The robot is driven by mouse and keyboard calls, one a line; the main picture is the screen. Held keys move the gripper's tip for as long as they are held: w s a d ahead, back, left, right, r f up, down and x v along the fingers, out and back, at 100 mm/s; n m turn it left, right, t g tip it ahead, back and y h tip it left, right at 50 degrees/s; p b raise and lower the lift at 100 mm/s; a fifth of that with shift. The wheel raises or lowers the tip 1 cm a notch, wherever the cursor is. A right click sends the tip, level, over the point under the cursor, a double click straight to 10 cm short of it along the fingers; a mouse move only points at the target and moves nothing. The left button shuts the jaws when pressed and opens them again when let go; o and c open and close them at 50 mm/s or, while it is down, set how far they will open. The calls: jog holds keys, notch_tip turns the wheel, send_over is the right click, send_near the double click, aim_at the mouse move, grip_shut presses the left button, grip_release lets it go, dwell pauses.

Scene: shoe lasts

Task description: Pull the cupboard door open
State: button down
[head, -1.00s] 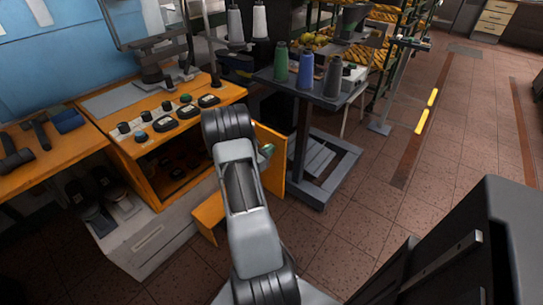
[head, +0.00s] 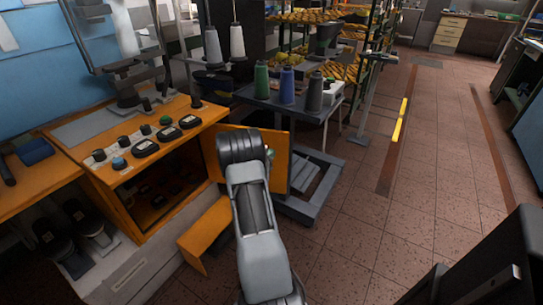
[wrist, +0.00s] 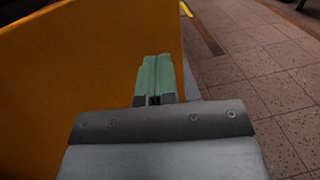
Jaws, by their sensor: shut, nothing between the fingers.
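The cupboard (head: 130,200) is an orange cabinet at left with its front open and dark items inside. Its orange door (head: 280,170) stands swung out at the opening's right side, partly hidden behind my arm. In the wrist view the door (wrist: 90,70) fills the left and centre as a broad panel. My gripper (head: 268,153) is at the door in the head view, its green tips partly hidden by my arm. In the wrist view my gripper (wrist: 154,75) is shut and empty, its tips in front of the door near its right edge. Contact cannot be told.
A lower orange panel (head: 205,235) juts out below the opening. A grey cart (head: 310,105) with thread spools stands behind the door. Black shoe-like items (head: 90,220) sit at lower left. Tiled floor (head: 370,220) is open to the right.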

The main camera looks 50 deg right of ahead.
jog(key=s+a, duration=0.2)
jog(key=a, duration=0.4)
jog(key=s+a+p, duration=0.1)
jog(key=s+a, duration=0.2)
jog(key=a, duration=0.3)
jog(key=shift+s+a, duration=0.3)
jog(key=shift+a, duration=0.1)
